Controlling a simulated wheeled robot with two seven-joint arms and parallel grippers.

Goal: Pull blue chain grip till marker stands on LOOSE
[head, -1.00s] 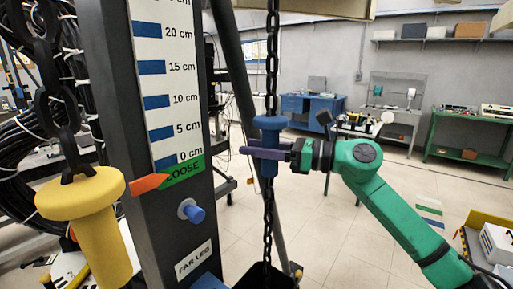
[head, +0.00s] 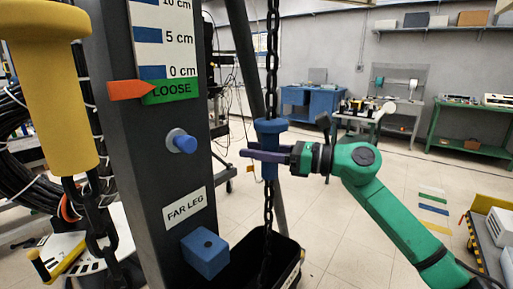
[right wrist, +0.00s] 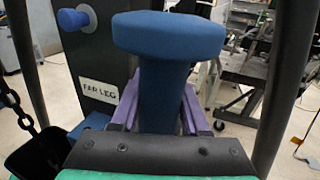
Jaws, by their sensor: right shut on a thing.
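The blue chain grip (head: 270,133) hangs on a dark chain (head: 272,60) right of the dark column. My right gripper (head: 266,154) is shut around its shaft, just below the wide top. In the right wrist view the blue grip (right wrist: 167,95) stands between the purple fingers. The orange marker (head: 128,91) is at the column's left, its tip at the green LOOSE band (head: 175,90), below the 0 cm mark. A yellow grip (head: 55,100) is close at the left, its top cut by the frame. My left gripper is out of view.
The column (head: 150,165) bears a FAR LEG label (head: 185,210), a blue knob (head: 181,142) and a blue block (head: 205,253). The chain runs down to a black bin (head: 290,260).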

